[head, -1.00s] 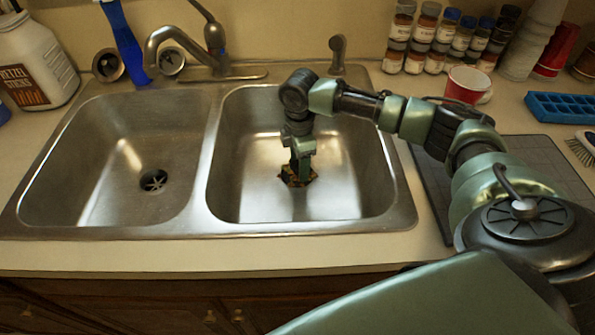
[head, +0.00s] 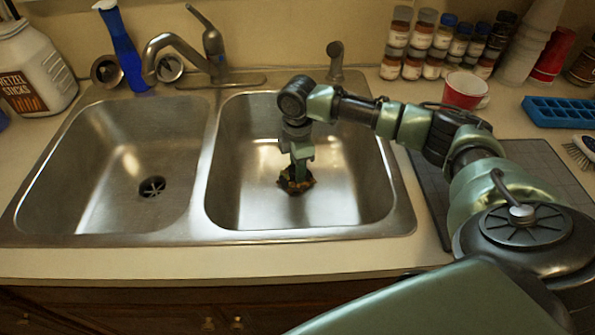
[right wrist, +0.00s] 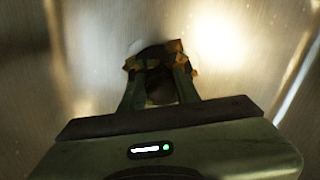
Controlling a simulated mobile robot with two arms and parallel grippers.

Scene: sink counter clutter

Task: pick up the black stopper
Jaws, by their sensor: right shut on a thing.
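The black stopper (right wrist: 156,62) shows in the right wrist view as a dark shape between my fingertips. Brown and orange bits lie around and over it, so its outline is partly hidden. In the head view the dark stopper (head: 296,188) is at the bottom of the right basin, mostly hidden by my fingers and the bits. My right gripper (head: 298,176) points down into that basin and is shut on the stopper; it also shows in the right wrist view (right wrist: 157,75). I cannot tell whether the stopper touches the basin floor. My left gripper is not in view.
Steel walls of the right basin (head: 230,205) surround my gripper. The left basin (head: 100,205) is empty with an open drain. A faucet (head: 215,55) stands behind. A red cup (head: 464,90), spice jars (head: 425,40) and a blue tray (head: 560,111) stand to the right.

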